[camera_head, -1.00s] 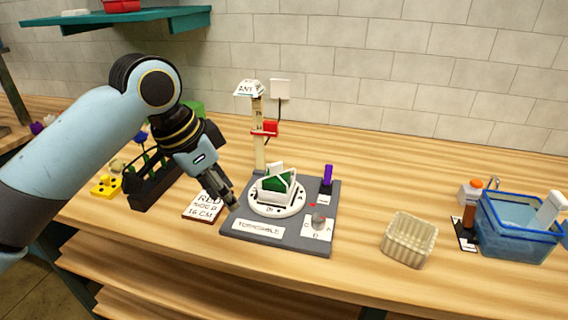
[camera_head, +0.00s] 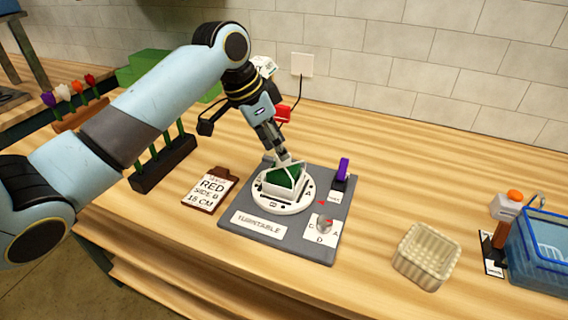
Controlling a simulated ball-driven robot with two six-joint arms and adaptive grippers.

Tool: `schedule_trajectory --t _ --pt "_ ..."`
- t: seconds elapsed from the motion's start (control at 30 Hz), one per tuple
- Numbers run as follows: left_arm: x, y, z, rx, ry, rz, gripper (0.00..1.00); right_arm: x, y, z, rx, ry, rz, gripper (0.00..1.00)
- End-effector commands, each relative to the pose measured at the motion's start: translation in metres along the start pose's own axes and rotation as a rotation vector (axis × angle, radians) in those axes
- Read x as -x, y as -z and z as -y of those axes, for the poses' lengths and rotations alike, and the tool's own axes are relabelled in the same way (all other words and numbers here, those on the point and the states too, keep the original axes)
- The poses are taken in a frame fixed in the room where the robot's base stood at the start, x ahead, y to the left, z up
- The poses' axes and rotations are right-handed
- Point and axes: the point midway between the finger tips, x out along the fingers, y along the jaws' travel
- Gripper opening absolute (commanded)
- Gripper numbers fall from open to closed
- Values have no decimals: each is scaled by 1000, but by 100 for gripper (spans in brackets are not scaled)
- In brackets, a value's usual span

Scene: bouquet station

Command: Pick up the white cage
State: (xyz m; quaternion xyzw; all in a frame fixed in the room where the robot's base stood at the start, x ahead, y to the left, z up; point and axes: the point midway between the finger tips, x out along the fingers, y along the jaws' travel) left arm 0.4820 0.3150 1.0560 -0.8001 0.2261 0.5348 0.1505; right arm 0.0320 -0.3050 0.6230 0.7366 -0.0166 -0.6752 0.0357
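The white cage (camera_head: 299,177) sits around a green block (camera_head: 284,179) on the round white turntable disc (camera_head: 276,207), in the middle of the grey turntable board (camera_head: 320,250). My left gripper (camera_head: 284,158) points down at the top of the cage from behind and above. Its fingertips are at or very near the cage's upper edge; I cannot tell whether they touch it. The fingers look close together, but their gap is too small to read. My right gripper is not in view.
A clipboard card (camera_head: 211,190) lies to the left.

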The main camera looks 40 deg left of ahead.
Motion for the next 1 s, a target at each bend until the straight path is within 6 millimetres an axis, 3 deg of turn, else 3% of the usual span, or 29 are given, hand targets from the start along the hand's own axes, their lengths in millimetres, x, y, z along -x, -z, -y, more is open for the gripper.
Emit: schedule_trajectory --t 0.17,0.47,0.73,1.0 --pt "-26 0 -2 3 -2 1 37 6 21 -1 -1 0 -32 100" --pt "-33 -1 -1 -1 1 1 37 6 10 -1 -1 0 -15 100" --pt "-32 -1 -1 0 1 0 1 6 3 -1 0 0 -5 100" --pt "-32 -1 -1 0 1 0 0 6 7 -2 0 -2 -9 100"
